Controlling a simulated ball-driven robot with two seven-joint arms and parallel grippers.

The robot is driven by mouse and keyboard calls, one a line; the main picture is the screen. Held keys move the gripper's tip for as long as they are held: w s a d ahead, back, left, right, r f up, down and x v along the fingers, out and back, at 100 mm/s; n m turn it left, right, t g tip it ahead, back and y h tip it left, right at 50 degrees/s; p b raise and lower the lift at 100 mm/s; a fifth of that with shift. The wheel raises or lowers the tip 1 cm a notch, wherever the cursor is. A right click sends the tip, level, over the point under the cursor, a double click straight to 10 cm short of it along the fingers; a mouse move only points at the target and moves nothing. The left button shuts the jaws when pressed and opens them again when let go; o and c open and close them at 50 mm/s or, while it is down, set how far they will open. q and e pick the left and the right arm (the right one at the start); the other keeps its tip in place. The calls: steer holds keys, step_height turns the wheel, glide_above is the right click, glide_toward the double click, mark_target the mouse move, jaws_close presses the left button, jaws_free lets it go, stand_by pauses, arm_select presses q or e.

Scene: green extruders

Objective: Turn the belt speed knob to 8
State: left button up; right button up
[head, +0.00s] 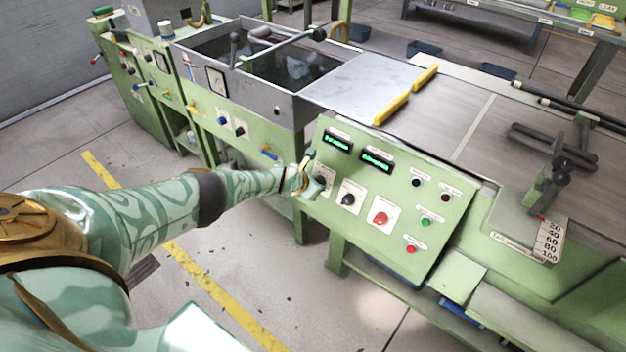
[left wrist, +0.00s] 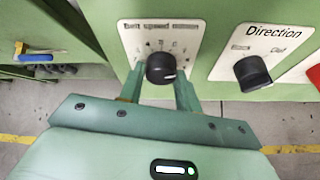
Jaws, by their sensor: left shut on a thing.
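The belt speed knob (left wrist: 161,68) is a round black knob on a white plate (left wrist: 188,30) marked "Belt speed" in the left wrist view. Its light pointer mark shows on the lower right of the face. The scale numbers above it are too small to read surely. My left gripper (left wrist: 161,88) has one finger on each side of the knob and is shut on it. In the head view my left gripper (head: 305,185) is at the left edge of the green control panel (head: 440,205) and hides most of the knob.
The Direction knob (left wrist: 252,72) sits close to the right of the gripper; it also shows in the head view (head: 348,199). A red button (head: 381,217) and several small lights and buttons are further right. Two green displays (head: 376,160) are above. Open floor lies before the panel.

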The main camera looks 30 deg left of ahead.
arm_select(q)
steer(key=shift+s+m+y+p, duration=0.1)
steer(key=shift+m+y+p, duration=0.35)
steer(key=shift+m, duration=0.35)
arm_select(e)
steer(key=shift+w+r, duration=0.15)
steer(key=shift+r, duration=0.4)
arm_select(q)
steer(key=shift+f, duration=0.1)
steer(key=o, duration=1)
steer(key=shift+c, duration=0.2)
steer(key=p+v, duration=1.6)
steer(key=p, duration=0.3)
steer(key=shift+d, duration=0.2)
arm_select(e)
steer(key=w+r+t, duration=0.1)
steer(key=w+r, duration=0.2)
steer(key=r, duration=1.6)
steer(key=shift+w, duration=0.2)
